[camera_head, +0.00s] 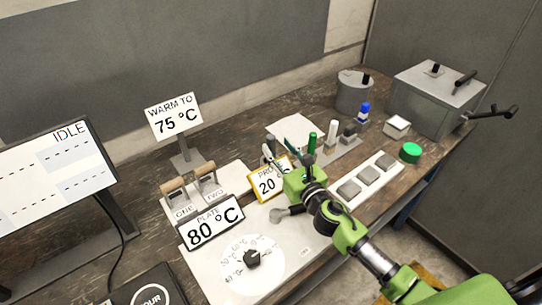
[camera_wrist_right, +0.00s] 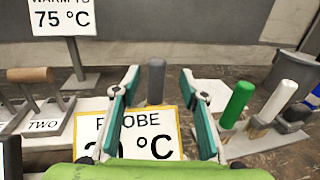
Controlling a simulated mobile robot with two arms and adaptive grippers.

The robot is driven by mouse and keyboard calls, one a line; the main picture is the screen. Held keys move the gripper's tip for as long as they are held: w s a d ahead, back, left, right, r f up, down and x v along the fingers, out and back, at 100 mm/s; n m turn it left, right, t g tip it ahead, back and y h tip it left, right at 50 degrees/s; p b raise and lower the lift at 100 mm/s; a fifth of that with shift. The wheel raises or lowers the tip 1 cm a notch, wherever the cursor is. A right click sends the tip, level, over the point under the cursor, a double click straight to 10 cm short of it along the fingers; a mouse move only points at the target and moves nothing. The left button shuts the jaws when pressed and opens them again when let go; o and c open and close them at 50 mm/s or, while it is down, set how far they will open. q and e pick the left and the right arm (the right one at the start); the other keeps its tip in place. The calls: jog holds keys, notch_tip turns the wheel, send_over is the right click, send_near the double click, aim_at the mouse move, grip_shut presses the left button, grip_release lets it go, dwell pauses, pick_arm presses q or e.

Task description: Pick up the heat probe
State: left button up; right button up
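My right gripper (camera_head: 281,152) is over the work table, behind the yellow-framed PROBE sign (camera_head: 262,187). In the right wrist view the gripper (camera_wrist_right: 159,76) is open, with its two teal fingers apart and nothing held. A dark grey upright cylinder (camera_wrist_right: 155,82) shows between the fingers, beyond the PROBE sign (camera_wrist_right: 134,126). It looks like the heat probe's handle, and its lower part is hidden by the sign. The gap between fingers and cylinder is hard to judge. My left gripper is out of view.
A green handle (camera_head: 312,143) and a white one (camera_head: 332,131) stand in a rack close right of the gripper. The 80 °C PLATE sign (camera_head: 212,223), wooden-handled blocks ONE and TWO (camera_head: 189,192), and a dial (camera_head: 251,258) are to the left. A metal box (camera_head: 430,100) stands back right.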

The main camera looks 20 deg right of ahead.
aim_at(273, 142)
jog(key=w, duration=0.2)
jog(key=w+a, duration=0.1)
jog(key=w, duration=0.1)
jog(key=shift+w+a+r+p, duration=0.1)
jog(key=shift+w+p, duration=0.25)
jog(key=shift+p, duration=0.05)
grip_shut()
jog(key=shift+r, duration=0.1)
